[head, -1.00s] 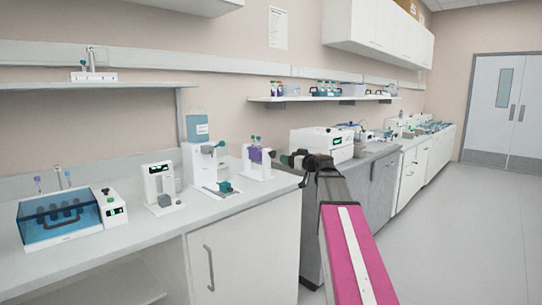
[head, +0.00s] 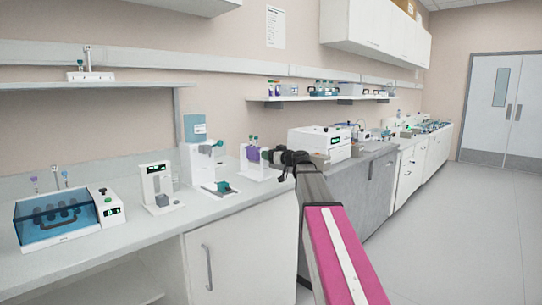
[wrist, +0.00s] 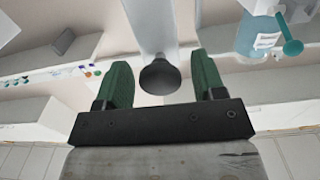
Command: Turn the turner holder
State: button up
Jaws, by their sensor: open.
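In the head view, a white stand (head: 256,172) with a purple holder (head: 252,154) and thin teal-topped tubes stands near the right end of the left counter. It appears to be the turner. My gripper (head: 283,157) is close to its right side, at the end of my outstretched arm. In the wrist view, my gripper (wrist: 160,85) is open, with green fingers apart. A dark round knob (wrist: 160,77) shows in the gap between the fingers, in front of a pale upright panel. I cannot tell whether either finger touches it.
A white device with a teal bottle (head: 195,129) stands left of the stand, with a small white device (head: 157,185) and a blue-lidded box (head: 55,217) farther left. A white instrument (head: 318,143) stands behind my gripper. A wall shelf (head: 325,98) holds bottles.

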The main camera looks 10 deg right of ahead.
jog(key=c, duration=0.9)
